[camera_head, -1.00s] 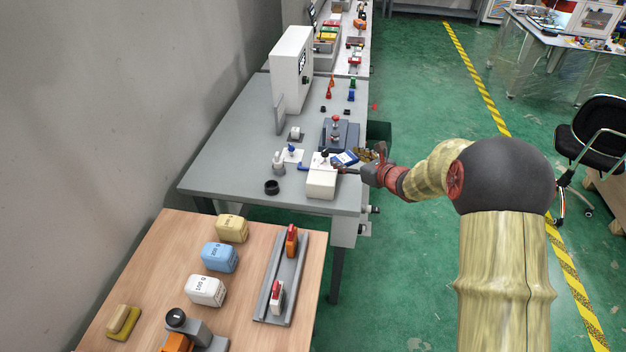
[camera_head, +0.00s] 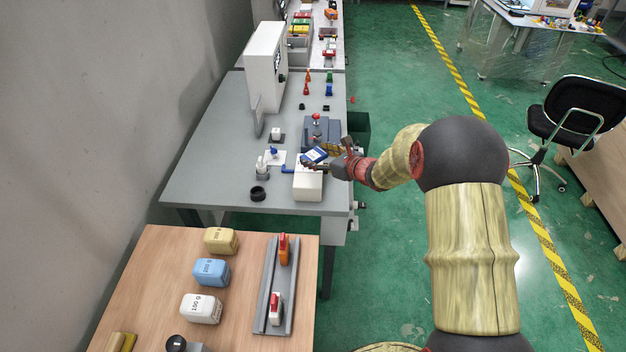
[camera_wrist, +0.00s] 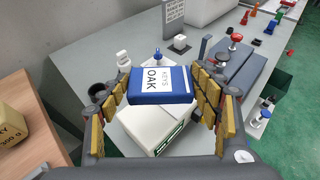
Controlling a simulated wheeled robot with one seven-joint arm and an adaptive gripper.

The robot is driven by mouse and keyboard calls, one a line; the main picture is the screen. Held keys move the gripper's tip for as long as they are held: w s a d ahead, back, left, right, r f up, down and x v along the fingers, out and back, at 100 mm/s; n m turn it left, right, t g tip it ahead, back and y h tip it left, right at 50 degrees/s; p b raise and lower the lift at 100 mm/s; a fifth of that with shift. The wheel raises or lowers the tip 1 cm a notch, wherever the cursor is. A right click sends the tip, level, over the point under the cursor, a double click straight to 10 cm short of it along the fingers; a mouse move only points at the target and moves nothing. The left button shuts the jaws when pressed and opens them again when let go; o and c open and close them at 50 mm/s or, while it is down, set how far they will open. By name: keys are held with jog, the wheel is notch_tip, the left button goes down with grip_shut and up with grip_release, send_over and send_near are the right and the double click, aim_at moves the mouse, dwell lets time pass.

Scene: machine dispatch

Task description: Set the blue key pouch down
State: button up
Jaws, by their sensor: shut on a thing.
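The blue key pouch (camera_wrist: 162,92) carries a white label reading "KEYS OAK". In the wrist view it sits between the two padded fingers of my gripper (camera_wrist: 165,100), which is shut on it. The pouch is above a white box (camera_wrist: 155,128) with a dark green strip. In the head view the pouch (camera_head: 315,154) shows at my gripper (camera_head: 325,158), over the near right part of the grey table (camera_head: 215,150). Whether the pouch touches the white box (camera_head: 308,186) is not clear.
A dark blue-grey block with a red knob (camera_head: 316,122) stands just behind. A black ring (camera_head: 258,194) and a small white fixture (camera_head: 263,168) are to the left. A green bin (camera_head: 357,127) hangs by the table's right edge. The table's left part is clear.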

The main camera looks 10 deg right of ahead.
aim_at(313, 185)
jog(key=f, duration=0.1)
jog(key=s+a+f, duration=0.1)
jog(key=s+f, duration=0.1)
jog(key=f, duration=0.1)
jog(key=shift+s+a, duration=0.15)
jog(key=shift+a, duration=0.25)
notch_tip(313, 185, down, 3)
jog(key=shift+a+f+b, duration=0.1)
jog(key=shift+f+b, duration=0.05)
jog(key=shift+b, duration=0.35)
jog(key=shift+s, duration=0.1)
jog(key=shift+f+b, duration=0.35)
jog(key=shift+b, duration=0.15)
jog(key=shift+s+f, duration=0.1)
